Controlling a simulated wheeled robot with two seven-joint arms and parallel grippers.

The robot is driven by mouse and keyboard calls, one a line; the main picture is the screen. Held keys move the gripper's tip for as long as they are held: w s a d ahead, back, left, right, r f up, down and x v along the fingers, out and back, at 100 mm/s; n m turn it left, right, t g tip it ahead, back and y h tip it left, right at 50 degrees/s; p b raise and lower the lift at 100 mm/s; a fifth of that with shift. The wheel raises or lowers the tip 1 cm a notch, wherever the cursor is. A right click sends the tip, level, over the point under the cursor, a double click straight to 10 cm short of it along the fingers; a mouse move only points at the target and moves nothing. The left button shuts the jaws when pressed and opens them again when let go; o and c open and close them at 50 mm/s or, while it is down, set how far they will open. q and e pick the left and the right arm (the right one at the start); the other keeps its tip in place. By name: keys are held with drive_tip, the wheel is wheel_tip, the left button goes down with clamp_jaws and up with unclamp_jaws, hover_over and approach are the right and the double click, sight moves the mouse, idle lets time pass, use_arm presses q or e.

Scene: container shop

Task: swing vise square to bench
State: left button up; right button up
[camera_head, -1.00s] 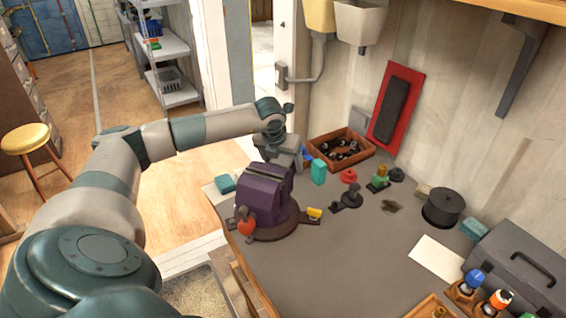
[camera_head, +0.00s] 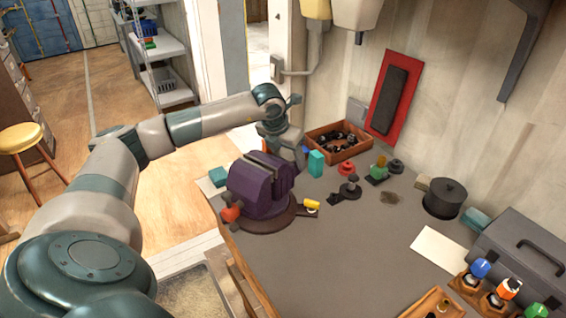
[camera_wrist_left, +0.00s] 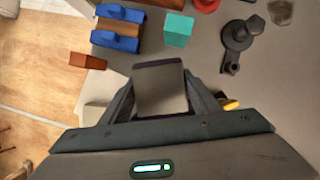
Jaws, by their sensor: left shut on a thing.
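The purple vise (camera_head: 258,190) stands on a round dark base (camera_head: 270,224) near the left edge of the grey bench (camera_head: 350,255). An orange-red knob (camera_head: 231,213) sits at its near-left end, and a yellow-handled lever (camera_head: 312,204) is at the base's right. The vise is turned at an angle to the bench edge. My left gripper (camera_head: 288,158) is at its far end, the fingertips partly hidden by the vise. In the left wrist view, the fingers (camera_wrist_left: 160,100) are shut on a grey-topped, dark-edged block of the vise (camera_wrist_left: 160,88). My right gripper is out of view.
A turquoise block (camera_head: 316,163), a wooden bin of dark parts (camera_head: 363,153) and a dark clamp piece (camera_head: 349,189) lie close by. A blue clamp-like piece (camera_wrist_left: 117,42) is near the gripper. A black can (camera_head: 445,198) and grey toolbox (camera_head: 515,262) stand right. The bench middle is clear.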

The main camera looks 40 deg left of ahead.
use_arm(q)
drive_tip(key=d+m+b, duration=0.1)
drive_tip(key=d+m+h+b, duration=0.1)
drive_tip(key=shift+d+f, duration=0.15)
drive_tip(key=shift+d, duration=0.15)
drive_tip(key=shift+s+d+r+m+h+b, duration=0.1)
drive_tip(key=shift+d+r+m+h+b, duration=0.05)
drive_tip(key=shift+d+m+b, duration=0.35)
drive_tip(key=shift+s+d+r+m+h+b, duration=0.15)
drive_tip(key=shift+d+m+b, duration=0.25)
drive_tip(key=shift+d+m, duration=0.2)
drive_tip(key=shift+w+a, duration=0.1)
drive_tip(key=o, duration=1.5)
drive_tip(key=shift+f, duration=0.1)
